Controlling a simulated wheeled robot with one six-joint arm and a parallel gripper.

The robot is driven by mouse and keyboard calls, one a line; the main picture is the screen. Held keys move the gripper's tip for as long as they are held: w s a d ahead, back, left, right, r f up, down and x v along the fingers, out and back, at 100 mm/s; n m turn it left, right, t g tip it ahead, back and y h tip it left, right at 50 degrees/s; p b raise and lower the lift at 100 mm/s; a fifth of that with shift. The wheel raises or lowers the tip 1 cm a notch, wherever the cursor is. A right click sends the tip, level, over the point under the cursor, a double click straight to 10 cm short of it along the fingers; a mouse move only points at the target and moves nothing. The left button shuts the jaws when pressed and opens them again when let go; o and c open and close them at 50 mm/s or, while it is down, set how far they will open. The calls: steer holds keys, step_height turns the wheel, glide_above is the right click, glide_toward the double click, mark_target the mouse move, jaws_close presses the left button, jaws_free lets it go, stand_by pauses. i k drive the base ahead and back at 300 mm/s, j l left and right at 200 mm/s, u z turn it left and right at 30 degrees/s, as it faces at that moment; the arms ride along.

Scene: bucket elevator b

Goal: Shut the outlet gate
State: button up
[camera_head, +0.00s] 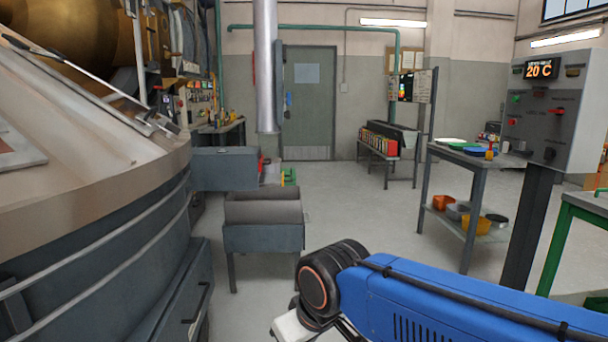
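I cannot pick out the outlet gate for certain. A large round machine with a beige top (110,185) and dark metal-banded side fills the left. A grey box-shaped part (224,168) juts out from its right side. Small red (262,165) and green (289,177) parts show by the end of that box, too small to make out. My blue arm reaches in from the lower right to its black joint, with a white part cut off at the bottom edge. My gripper's fingers are not in view.
A low grey trough on legs (263,238) stands in the middle, beyond my arm. At right are a table with trays (470,157), a control panel reading 20 C (555,110) and a green frame (560,235). The floor (360,205) between trough and table is clear.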

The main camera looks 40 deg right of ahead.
mark_target(269, 179)
steer(key=i+l, duration=0.1)
steer(key=l, duration=0.3)
steer(key=i+l, duration=0.1)
steer(key=l, duration=0.3)
steer(key=i+l, duration=0.1)
steer(key=l, duration=0.3)
steer(key=i+l, duration=0.1)
steer(key=l, duration=0.3)
steer(key=i+l+z, duration=0.1)
steer(key=l, duration=0.3)
steer(key=i+l, duration=0.15)
steer(key=l, duration=0.25)
steer(key=i+l, duration=0.1)
steer(key=l, duration=0.3)
steer(key=i+l, duration=0.15)
steer(key=l, duration=0.15)
steer(key=i+l, duration=0.2)
steer(key=l, duration=0.15)
steer(key=i+l+u, duration=0.15)
steer(key=i+l, duration=0.35)
